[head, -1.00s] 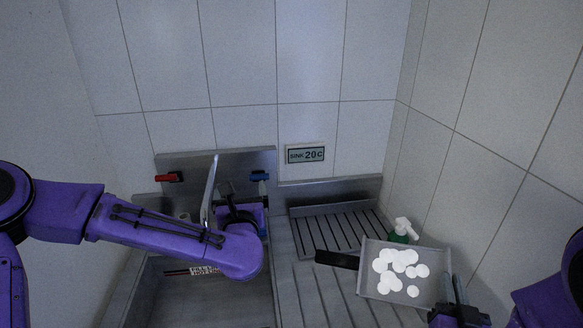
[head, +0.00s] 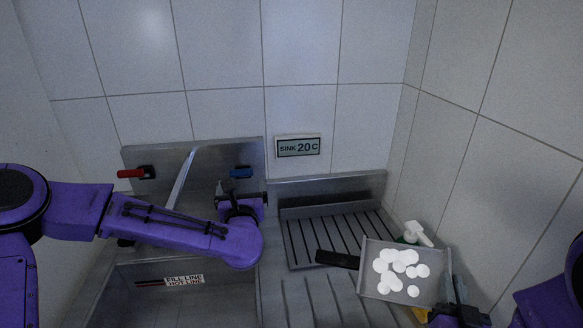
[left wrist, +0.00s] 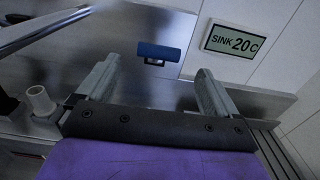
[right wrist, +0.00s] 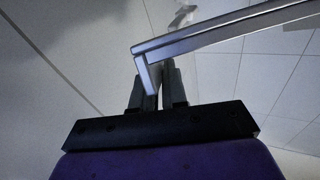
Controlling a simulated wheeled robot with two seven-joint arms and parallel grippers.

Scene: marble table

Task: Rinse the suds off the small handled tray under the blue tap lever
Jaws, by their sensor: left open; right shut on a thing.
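The small grey tray (head: 372,289) has a black handle (head: 338,260) and white suds blobs inside. It is held over the drainboard, far right of the tap. My right gripper (head: 452,303) is shut on its right-hand wall; the right wrist view shows the fingers (right wrist: 157,88) closed on the tray's edge (right wrist: 210,35). The blue tap lever (head: 241,172) is on the back panel; in the left wrist view the lever (left wrist: 161,51) lies beyond the open fingertips. My left gripper (head: 237,192) is open and empty just below it. The silver spout (head: 182,178) is left of it.
A red lever (head: 131,173) is left of the spout. The sink basin (head: 190,305) with a fill-line label lies below my left arm. A slatted rack (head: 335,236) stands behind the tray. A green and white spray bottle (head: 418,234) and something yellow (head: 420,315) are beside the tray.

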